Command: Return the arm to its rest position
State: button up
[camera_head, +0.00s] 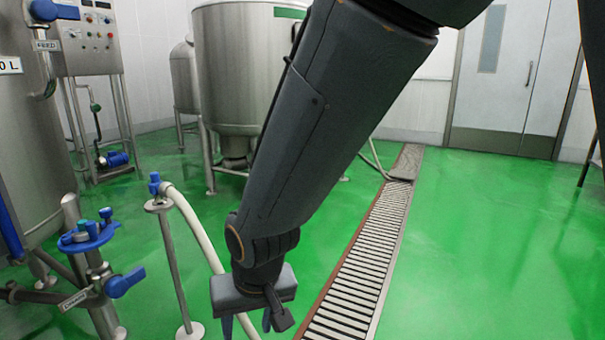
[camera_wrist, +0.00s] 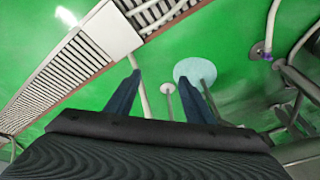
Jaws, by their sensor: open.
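My gripper (camera_head: 248,322) hangs at the end of my arm in the lower middle of the head view, pointing down over the green floor between the hose stand and the drain. Its fingertips are cut off by the bottom edge there. In the wrist view my gripper (camera_wrist: 163,88) shows two dark blue fingers spread apart with nothing between them. My arm runs from the top right down to the gripper and hides part of the tank and floor behind it.
A slotted floor drain (camera_head: 362,262) runs to the right of my gripper. A thin stand (camera_head: 172,265) with a white hose (camera_head: 205,245) is close on its left. Blue-handled valves (camera_head: 90,236) stand further left. A steel tank (camera_head: 238,80) is behind. Green floor (camera_head: 480,250) is clear at right.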

jog(key=s+d+r+n+g+h, duration=0.2)
jog(key=s+d+n+g, duration=0.1)
jog(key=s+d, duration=0.75)
jog(key=d+r+m+p, duration=0.3)
jog(key=d+r+p, duration=0.6)
jog(key=r+p, duration=0.4)
jog(key=s+d+r+m+p, duration=0.1)
jog(key=d+r+m+p, duration=0.3)
jog(key=d+r+p, duration=0.5)
notch_tip(320, 180, up, 5)
jog(key=p, duration=0.6)
jog(key=shift+d+m+p, duration=0.3)
jog(key=shift+d+p, duration=0.1)
jog(key=shift+s, duration=0.1)
